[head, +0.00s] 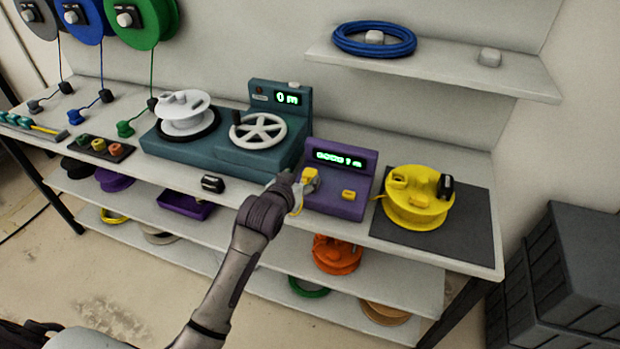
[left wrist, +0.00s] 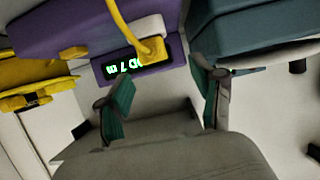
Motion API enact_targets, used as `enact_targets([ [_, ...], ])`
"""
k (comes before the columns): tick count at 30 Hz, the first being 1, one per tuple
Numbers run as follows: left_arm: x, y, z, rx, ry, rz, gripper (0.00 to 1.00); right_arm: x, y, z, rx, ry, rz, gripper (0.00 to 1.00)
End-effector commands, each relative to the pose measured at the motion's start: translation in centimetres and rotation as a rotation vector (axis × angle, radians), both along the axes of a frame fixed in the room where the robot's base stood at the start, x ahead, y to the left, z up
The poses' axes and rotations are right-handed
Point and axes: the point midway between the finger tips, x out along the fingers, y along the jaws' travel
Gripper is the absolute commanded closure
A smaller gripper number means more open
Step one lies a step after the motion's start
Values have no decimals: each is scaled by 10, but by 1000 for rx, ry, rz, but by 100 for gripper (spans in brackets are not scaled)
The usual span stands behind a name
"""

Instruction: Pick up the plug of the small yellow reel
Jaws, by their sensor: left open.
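The yellow reel (head: 408,212) lies on a dark mat at the right end of the bench, and part of it shows at the left of the left wrist view (left wrist: 32,85). A yellow plug (head: 310,174) is at the left end of the purple meter box (head: 338,203). In the left wrist view the plug (left wrist: 151,49) hangs on a thick yellow cable (left wrist: 120,18) in front of the meter's display. My left gripper (head: 304,187) is beside the plug, its fingers apart; in the left wrist view (left wrist: 166,98) the plug is beyond the fingertips. My right gripper is out of view.
The teal winder (head: 205,157) with white reel and handwheel stands left of the meter. A black block (head: 213,184) sits by the bench's front edge. A shelf (head: 450,77) with a blue coil overhangs the back. Dark crates (head: 570,270) stand at right.

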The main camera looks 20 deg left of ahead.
Motion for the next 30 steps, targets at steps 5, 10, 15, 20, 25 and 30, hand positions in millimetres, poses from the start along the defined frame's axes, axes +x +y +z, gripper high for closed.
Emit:
enact_targets([
  [5, 11, -1, -5, 0, 0, 0, 33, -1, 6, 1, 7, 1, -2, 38],
  [10, 30, -7, -14, 0, 0, -1, 33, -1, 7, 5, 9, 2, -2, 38],
  [15, 49, -10, -25, 1, 0, 0, 33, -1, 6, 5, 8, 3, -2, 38],
  [20, 56, -10, -28, 1, 0, 0, 33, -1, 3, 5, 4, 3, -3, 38],
  [25, 56, -10, -28, 1, -1, -1, 33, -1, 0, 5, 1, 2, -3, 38],
  [30, 55, -10, -28, 1, 0, -1, 60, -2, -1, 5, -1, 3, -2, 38],
])
